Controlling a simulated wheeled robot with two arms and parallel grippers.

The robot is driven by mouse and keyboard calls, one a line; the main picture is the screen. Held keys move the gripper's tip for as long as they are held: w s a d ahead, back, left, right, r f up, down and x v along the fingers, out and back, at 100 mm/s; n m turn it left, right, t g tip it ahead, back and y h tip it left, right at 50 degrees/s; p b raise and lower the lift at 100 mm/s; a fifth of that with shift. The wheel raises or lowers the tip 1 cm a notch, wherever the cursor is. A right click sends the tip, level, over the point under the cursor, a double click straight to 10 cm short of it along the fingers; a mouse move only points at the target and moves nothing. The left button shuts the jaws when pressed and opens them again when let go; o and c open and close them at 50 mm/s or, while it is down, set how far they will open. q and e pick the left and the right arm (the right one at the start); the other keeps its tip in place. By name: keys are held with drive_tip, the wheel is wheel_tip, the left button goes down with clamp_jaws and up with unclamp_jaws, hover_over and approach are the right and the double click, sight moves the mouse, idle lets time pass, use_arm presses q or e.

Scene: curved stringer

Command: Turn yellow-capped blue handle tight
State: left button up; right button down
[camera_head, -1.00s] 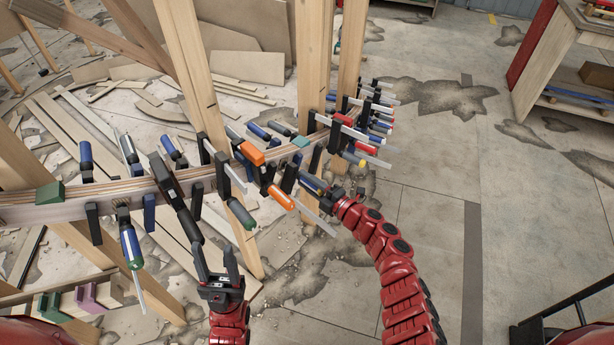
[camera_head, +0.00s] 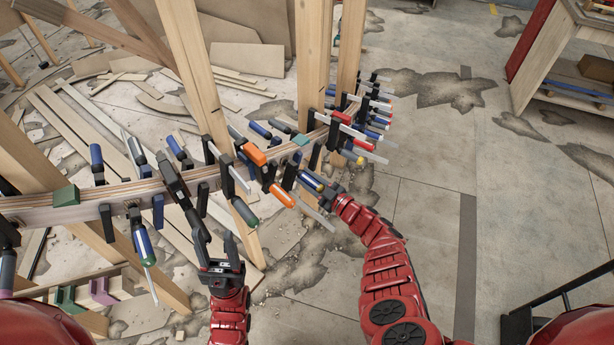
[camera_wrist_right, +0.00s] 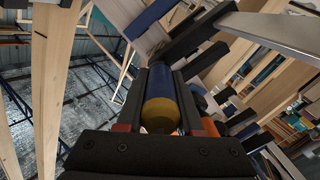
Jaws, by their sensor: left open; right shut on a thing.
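The yellow-capped blue handle (camera_wrist_right: 163,98) sits between the two fingers of my right gripper (camera_wrist_right: 163,105) in the right wrist view, its yellow end facing the camera. In the head view my right gripper (camera_head: 328,193) is at that clamp under the curved stringer (camera_head: 130,190), and its blue handle (camera_head: 311,182) shows just left of the fingers. My right gripper is shut on the handle. My left gripper (camera_head: 218,245) is open and empty, below the stringer and left of a clamp with a green-ended handle (camera_head: 244,213).
Many clamps crowd the stringer, including an orange-handled one (camera_head: 282,195) close to my right gripper. Wooden posts (camera_head: 305,60) rise behind it. Wood offcuts litter the floor at left. The concrete floor (camera_head: 430,190) at right is clear.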

drive_tip(key=m, duration=0.4)
drive_tip(key=shift+d, duration=0.1)
drive_tip(key=shift+f+m, duration=0.15)
drive_tip(key=shift+m, duration=0.25)
drive_tip(key=shift+s, duration=0.1)
drive_tip(key=c, duration=0.5)
unclamp_jaws()
drive_tip(key=shift+c, duration=0.2)
drive_tip(key=shift+s+d, duration=0.2)
drive_tip(key=shift+d, duration=0.1)
drive_tip(key=p+v, duration=0.1)
drive_tip(key=v, duration=1.5)
drive_tip(key=shift+s+p, duration=0.25)
drive_tip(key=shift+p, duration=0.05)
